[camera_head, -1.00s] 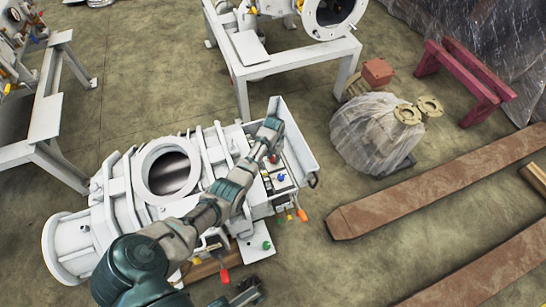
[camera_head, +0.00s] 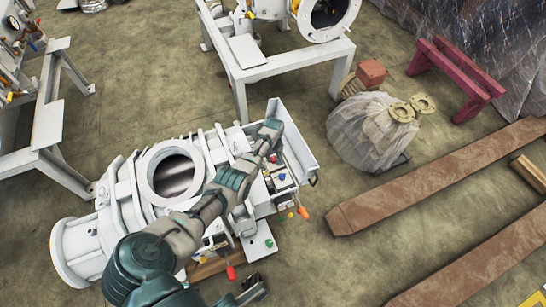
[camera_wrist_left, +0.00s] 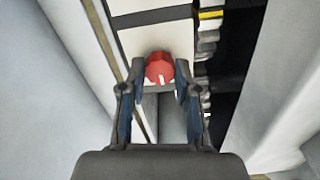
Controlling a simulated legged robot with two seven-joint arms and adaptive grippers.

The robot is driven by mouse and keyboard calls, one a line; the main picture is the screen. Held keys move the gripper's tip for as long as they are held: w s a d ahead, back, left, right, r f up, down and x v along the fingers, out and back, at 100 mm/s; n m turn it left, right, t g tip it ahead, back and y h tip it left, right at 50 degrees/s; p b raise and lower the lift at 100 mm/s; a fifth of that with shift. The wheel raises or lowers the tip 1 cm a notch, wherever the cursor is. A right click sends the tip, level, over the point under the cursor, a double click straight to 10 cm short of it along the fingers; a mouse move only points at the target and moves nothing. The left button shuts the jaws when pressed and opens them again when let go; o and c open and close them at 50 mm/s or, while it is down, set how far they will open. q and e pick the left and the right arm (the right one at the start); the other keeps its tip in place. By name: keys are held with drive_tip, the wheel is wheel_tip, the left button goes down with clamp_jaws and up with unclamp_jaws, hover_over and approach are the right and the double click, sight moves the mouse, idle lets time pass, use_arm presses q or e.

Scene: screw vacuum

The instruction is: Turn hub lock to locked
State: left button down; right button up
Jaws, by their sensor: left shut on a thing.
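The hub lock appears to be the red knob (camera_wrist_left: 159,67) on a pale panel in the left wrist view. A white mark on it points down in that picture. My left gripper (camera_wrist_left: 160,80) has one finger on each side of the knob and is shut on it. In the head view my left gripper (camera_head: 272,151) reaches to the open box at the right end of the white vacuum machine (camera_head: 83,249). A dark shape at the bottom of the head view looks like part of my right gripper (camera_head: 250,291); its jaws are unclear.
A blue knob (camera_head: 282,176) and an orange handle (camera_head: 303,213) are close to my left gripper. The box's raised white side panel (camera_head: 292,133) stands beside it. A wrapped bundle (camera_head: 367,132) and long brown beams (camera_head: 440,178) lie to the right on the floor.

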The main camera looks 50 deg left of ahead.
sight(274, 158)
use_arm(q)
drive_tip(key=n, duration=0.5)
drive_tip(key=shift+n, duration=2.6)
drive_tip(key=shift+d, duration=0.1)
drive_tip(key=c, duration=0.9)
unclamp_jaws()
drive_tip(key=shift+w, duration=0.1)
drive_tip(key=shift+o, duration=0.4)
drive_tip(key=shift+f, duration=0.1)
drive_tip(key=shift+r, duration=0.25)
wheel_tip(274, 158, up, 11)
drive_tip(key=shift+r, duration=0.15)
